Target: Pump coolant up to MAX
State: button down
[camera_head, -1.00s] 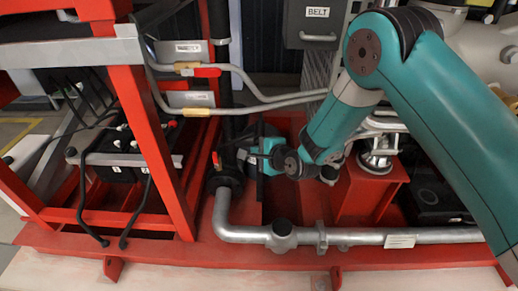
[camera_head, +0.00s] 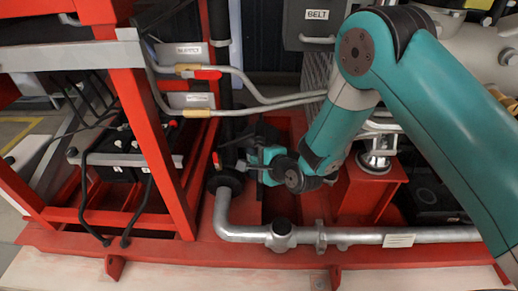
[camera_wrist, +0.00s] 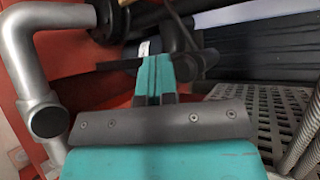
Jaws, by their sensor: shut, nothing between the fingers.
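My gripper (camera_head: 250,168) is low between the red frame posts, beside a black vertical pipe (camera_head: 226,130) in the head view. In the wrist view its teal fingers (camera_wrist: 153,72) are together and empty, close to a dark horizontal bar (camera_wrist: 112,66) with a dark rounded part (camera_wrist: 187,67) at its right. I cannot tell whether they touch. A small red handle (camera_head: 216,160) sits on the black pipe, left of my gripper. No coolant gauge or MAX mark can be made out, and the coolant pump cannot be named with certainty.
A grey pipe (camera_head: 360,236) runs along the red base frame (camera_head: 180,249); its bend also shows in the wrist view (camera_wrist: 22,60). A red pedestal (camera_head: 362,195) stands right of my wrist. Black batteries (camera_head: 115,155) are at the left. A perforated grey plate (camera_wrist: 265,115) is at the right in the wrist view.

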jog(key=s+p, duration=0.1)
jog(key=s, duration=0.3)
jog(key=shift+s, duration=0.2)
dwell(0.6)
jog(key=s+d+r+n+g+p, duration=0.25)
jog(key=r+n, duration=0.25)
jog(key=r, duration=0.6)
jog(key=s+d+r+n+g+p, duration=0.1)
jog(key=s+r+n+g+p, duration=0.2)
jog(key=r, duration=0.8)
jog(key=s+d+r+n+g+h+p, duration=0.2)
jog(key=s+d+r+n, duration=0.3)
jog(key=s, duration=0.5)
jog(key=s+d+r+n+g+h+p, duration=0.1)
jog(key=s+d+r+n+g+p, duration=0.1)
jog(key=s+d+r+n, duration=0.4)
jog(key=s+r+n+p, duration=0.1)
jog(key=s+r+n, duration=0.1)
jog(key=s+r, duration=0.2)
jog(key=shift+s+d+r+g+h, duration=0.25)
jog(key=shift+d+r+g+h, duration=0.05)
jog(key=shift+g+h, duration=0.1)
